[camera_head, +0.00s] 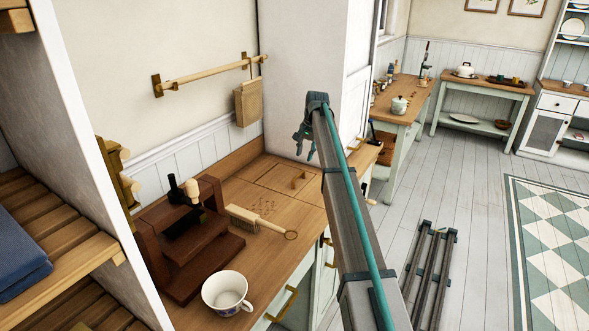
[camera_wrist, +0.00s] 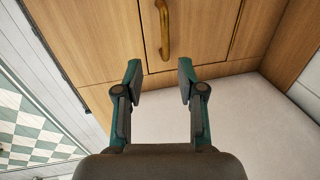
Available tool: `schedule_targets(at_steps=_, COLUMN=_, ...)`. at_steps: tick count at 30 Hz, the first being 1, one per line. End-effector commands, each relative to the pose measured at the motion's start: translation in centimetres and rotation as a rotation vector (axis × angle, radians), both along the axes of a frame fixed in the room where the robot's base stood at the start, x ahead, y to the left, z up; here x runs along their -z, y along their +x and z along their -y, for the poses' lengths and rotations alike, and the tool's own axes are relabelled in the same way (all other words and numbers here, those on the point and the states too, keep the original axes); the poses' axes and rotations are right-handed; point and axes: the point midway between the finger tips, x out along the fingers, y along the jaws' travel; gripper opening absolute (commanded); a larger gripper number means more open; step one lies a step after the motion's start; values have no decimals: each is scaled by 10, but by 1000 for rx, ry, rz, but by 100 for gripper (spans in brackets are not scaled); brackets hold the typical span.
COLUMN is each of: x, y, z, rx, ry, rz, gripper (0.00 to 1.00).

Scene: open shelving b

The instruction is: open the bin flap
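The bin flap (camera_head: 277,177) is a wooden panel set in the countertop near the white wall. It lies flush and looks closed. Its handle (camera_head: 299,181) is a short bar near one edge. In the wrist view the flap (camera_wrist: 205,30) fills the top middle, with thin seams around it, and the brass handle (camera_wrist: 165,30) stands on it. My gripper (camera_head: 304,143) is above the counter's far end. In the wrist view its two fingers (camera_wrist: 159,80) are spread and empty, with the handle beyond their tips and not between them.
A brush (camera_head: 258,221) and crumbs lie on the counter (camera_head: 296,216) in front of the flap. A dark wooden stand (camera_head: 190,245) and a white mug (camera_head: 226,292) are nearer. A wall rail (camera_head: 210,74) with a hanging board (camera_head: 248,102) is above. The white wall (camera_wrist: 225,110) is close to my gripper.

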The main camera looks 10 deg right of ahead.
Motion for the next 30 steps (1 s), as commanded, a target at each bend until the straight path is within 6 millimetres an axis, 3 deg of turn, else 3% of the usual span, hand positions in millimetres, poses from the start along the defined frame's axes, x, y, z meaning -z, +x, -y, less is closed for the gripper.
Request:
schedule_targets(at_steps=5, x=0, y=1, z=-12, rx=-26, ry=1, rz=-15, gripper=39)
schedule_targets(at_steps=21, x=80, y=10, z=-24, rx=-24, ry=2, rz=-13, gripper=39)
schedule_targets(at_steps=30, x=99, y=13, z=-27, rx=-23, ry=1, rz=-11, gripper=39)
